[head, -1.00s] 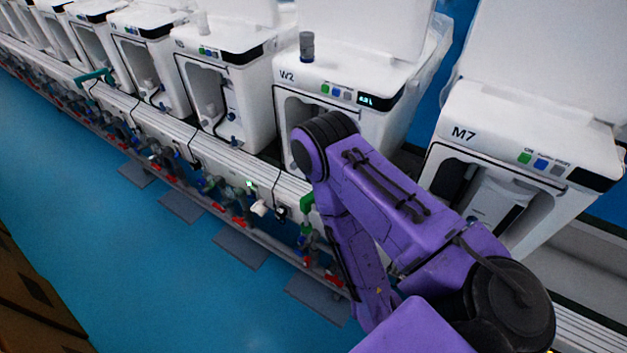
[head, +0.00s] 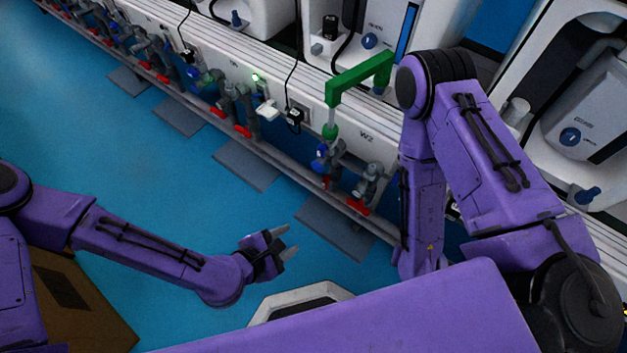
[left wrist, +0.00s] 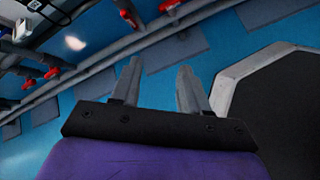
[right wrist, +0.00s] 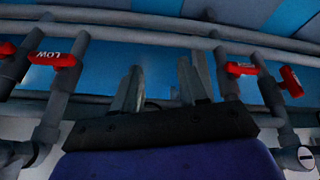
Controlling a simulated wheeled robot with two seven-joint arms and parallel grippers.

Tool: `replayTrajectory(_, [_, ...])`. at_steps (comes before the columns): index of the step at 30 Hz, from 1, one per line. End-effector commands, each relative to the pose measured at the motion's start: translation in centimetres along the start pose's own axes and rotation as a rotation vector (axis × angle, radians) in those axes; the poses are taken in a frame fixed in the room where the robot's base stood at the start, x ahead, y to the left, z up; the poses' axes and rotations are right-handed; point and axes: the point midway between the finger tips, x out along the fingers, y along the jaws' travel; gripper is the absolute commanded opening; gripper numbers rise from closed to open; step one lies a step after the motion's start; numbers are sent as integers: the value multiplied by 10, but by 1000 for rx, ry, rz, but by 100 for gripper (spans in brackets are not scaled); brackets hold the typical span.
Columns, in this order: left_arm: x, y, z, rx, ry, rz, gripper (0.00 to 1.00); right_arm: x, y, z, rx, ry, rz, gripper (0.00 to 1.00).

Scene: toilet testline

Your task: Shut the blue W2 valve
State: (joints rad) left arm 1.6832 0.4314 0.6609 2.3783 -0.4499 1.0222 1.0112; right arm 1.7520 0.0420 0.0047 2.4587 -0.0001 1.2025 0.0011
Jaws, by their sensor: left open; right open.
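The blue valve (head: 321,156) sits on grey pipework under the white panel, beside the W2 label (head: 367,136) and below a green pipe (head: 357,79). Its handle position is too small to tell. My left gripper (head: 289,240) is open and empty over the blue floor, below and left of the valve and apart from it. In the left wrist view its two fingers (left wrist: 160,75) stand apart with nothing between them. My right gripper is hidden in the head view behind my right arm. In the right wrist view its fingers (right wrist: 163,75) are open and empty, near pipes with red handles.
A black plug (head: 294,117) and cable hang left of the valve. A grey floor plate (head: 335,229) lies below. A brown box (head: 80,300) stands lower left.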

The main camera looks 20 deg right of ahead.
Motion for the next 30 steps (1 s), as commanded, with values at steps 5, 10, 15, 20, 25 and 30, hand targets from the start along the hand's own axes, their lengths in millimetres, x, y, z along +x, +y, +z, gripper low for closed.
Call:
replayTrajectory(5, [72, 44, 11, -341, -335, 172, 45, 118, -11, 50, 1, -3, 0, 43])
replayTrajectory(10, [72, 94, 28, -524, -578, 251, 45, 167, -15, 71, 2, -5, -1, 43])
replayTrajectory(15, [63, 116, 38, -586, -673, 271, 45, 178, -16, 75, 2, -6, -1, 43])
replayTrajectory(20, [78, 127, 53, -588, -680, 269, 45, 180, -16, 76, 3, -6, -1, 43])
replayTrajectory(25, [109, 143, 72, -586, -678, 270, 45, 188, -16, 84, -36, -49, -4, 43])
replayTrajectory(30, [131, 156, 87, -589, -677, 269, 45, 192, -14, 93, -95, -114, -7, 43])
